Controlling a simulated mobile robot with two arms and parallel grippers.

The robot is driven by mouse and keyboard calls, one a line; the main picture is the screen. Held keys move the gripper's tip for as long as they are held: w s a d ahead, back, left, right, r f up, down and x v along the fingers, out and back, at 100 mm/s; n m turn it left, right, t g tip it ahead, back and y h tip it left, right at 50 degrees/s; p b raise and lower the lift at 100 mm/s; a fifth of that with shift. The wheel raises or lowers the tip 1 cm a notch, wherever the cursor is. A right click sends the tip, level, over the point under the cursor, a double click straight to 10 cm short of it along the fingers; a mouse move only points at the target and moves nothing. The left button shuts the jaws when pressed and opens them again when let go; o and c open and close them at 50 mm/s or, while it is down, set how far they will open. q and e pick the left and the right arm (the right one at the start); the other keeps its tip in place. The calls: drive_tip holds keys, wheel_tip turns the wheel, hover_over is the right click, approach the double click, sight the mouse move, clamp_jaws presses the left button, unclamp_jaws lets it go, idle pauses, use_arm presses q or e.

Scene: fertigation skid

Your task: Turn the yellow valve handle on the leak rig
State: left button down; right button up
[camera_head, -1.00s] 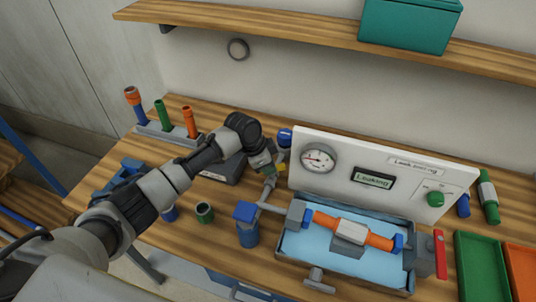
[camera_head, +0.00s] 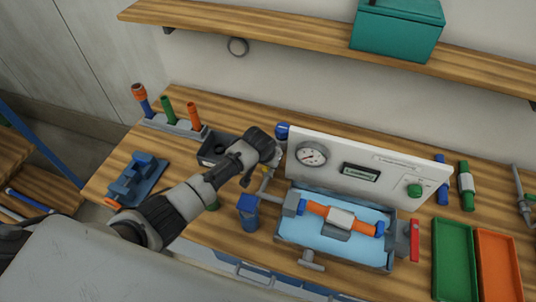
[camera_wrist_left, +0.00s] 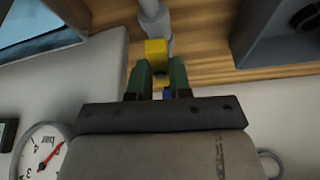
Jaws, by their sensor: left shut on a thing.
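The yellow valve handle (camera_wrist_left: 156,50) shows in the left wrist view between the two dark green fingers of my left gripper (camera_wrist_left: 157,78), which is shut on it. A grey pipe (camera_wrist_left: 153,18) runs on beyond the handle. In the head view my left gripper (camera_head: 268,168) reaches the pipe at the left end of the leak rig (camera_head: 362,160); the handle is mostly hidden by my wrist there. The rig has a white panel with a round gauge (camera_head: 311,154) and a small display (camera_head: 360,172) whose text I cannot read. My right gripper is not in view.
A water tray (camera_head: 290,232) holds an orange pipe (camera_head: 362,225) in front of the panel. Green (camera_head: 455,255) and orange (camera_head: 498,265) trays stand at right. A blue fixture (camera_head: 137,178) and a rack of tools (camera_head: 175,125) are at left. A shelf (camera_head: 300,40) runs above.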

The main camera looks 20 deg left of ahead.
use_arm(q)
drive_tip(key=shift+d+r+n+y+p, duration=0.1)
drive_tip(key=shift+n+y+p, duration=0.25)
drive_tip(key=shift+n, duration=0.35)
drive_tip(key=c, duration=1)
unclamp_jaws()
drive_tip(key=shift+c, duration=0.2)
drive_tip(key=shift+s+r, duration=0.2)
drive_tip(key=shift+r, duration=0.2)
drive_tip(key=b+v, duration=0.1)
drive_tip(key=v, duration=0.9)
drive_tip(key=shift+b, duration=0.3)
drive_tip(key=shift+f, duration=0.1)
